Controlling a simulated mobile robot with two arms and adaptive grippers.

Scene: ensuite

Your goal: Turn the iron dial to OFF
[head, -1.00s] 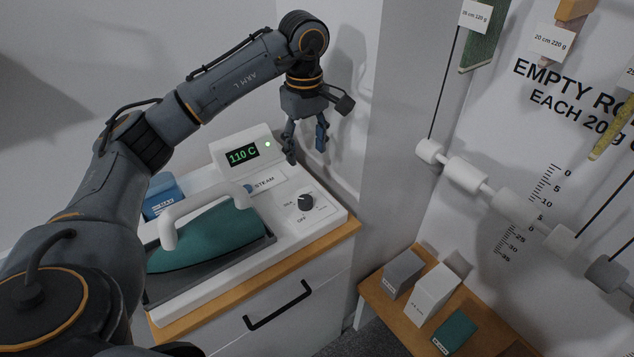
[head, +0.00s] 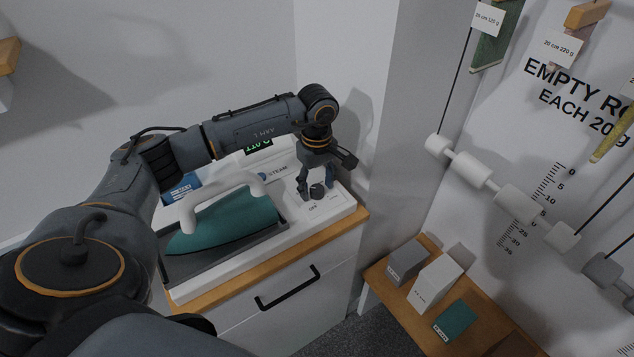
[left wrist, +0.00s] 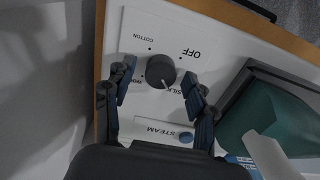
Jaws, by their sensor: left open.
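The iron dial (head: 317,190) is a dark round knob on the white panel of the ironing station. In the left wrist view the dial (left wrist: 160,70) has a white pointer mark directed toward SILK, and OFF is printed to its upper right. COTTON and a partly covered label are also around it. My left gripper (head: 316,188) is above the panel, pointing down. In the left wrist view its open fingers (left wrist: 159,76) are on either side of the dial, with gaps visible. My right gripper is not in view.
The teal iron (head: 230,222) with its white handle rests in a grey tray beside the dial. The STEAM button (left wrist: 186,137) is close to the fingers. My arm partly covers the temperature display (head: 259,145). A wall pillar (head: 375,110) stands right of the panel.

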